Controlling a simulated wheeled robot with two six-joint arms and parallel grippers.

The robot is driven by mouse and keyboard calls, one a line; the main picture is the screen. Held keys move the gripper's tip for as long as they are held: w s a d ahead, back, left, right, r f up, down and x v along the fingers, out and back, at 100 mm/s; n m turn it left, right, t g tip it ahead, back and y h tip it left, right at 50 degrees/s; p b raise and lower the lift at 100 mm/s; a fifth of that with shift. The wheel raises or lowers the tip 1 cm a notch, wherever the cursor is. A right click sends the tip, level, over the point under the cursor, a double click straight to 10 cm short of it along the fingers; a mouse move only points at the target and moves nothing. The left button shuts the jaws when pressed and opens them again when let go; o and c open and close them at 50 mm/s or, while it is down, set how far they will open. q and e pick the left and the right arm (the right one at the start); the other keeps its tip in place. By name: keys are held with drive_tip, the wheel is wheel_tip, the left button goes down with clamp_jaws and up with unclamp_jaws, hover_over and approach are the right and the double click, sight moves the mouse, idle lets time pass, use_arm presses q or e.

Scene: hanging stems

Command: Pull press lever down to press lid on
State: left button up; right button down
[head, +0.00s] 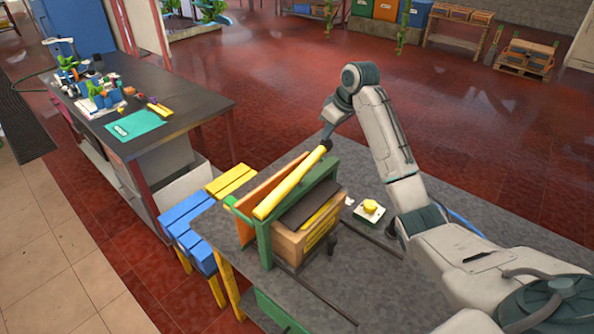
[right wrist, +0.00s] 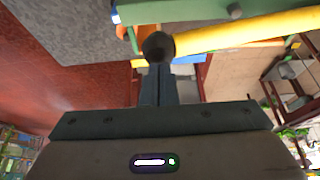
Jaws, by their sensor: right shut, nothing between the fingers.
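The press has a green frame (head: 264,243) on the grey table. Its yellow lever (head: 290,184) slopes up to the right and ends in a dark knob, which shows large in the right wrist view (right wrist: 158,46). A wooden crate (head: 291,241) stands in the frame, with a dark panel (head: 309,205) at its top; I cannot tell whether this is the lid or how it sits. My right gripper (head: 327,137) is shut and empty at the lever's upper end. In the right wrist view its fingertips (right wrist: 160,70) are right by the knob; contact is unclear. My left gripper is not in view.
A yellow button on a pale plate (head: 370,210) is right of the crate. Dark rails cross the grey table (head: 350,285). A blue and yellow slatted stand (head: 188,220) is at the left. A dark workbench (head: 190,98) with a green mat stands farther back. Red floor is open behind.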

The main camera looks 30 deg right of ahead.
sight(327, 149)
drive_tip(key=shift+f, duration=2.4)
idle(0.3)
idle(0.4)
drive_tip(key=shift+f+p, duration=0.1)
drive_tip(key=shift+p, duration=0.25)
idle(0.4)
drive_tip(key=shift+s+f, duration=0.1)
drive_tip(key=shift+f, duration=0.65)
idle(2.8)
drive_tip(key=shift+r, duration=0.15)
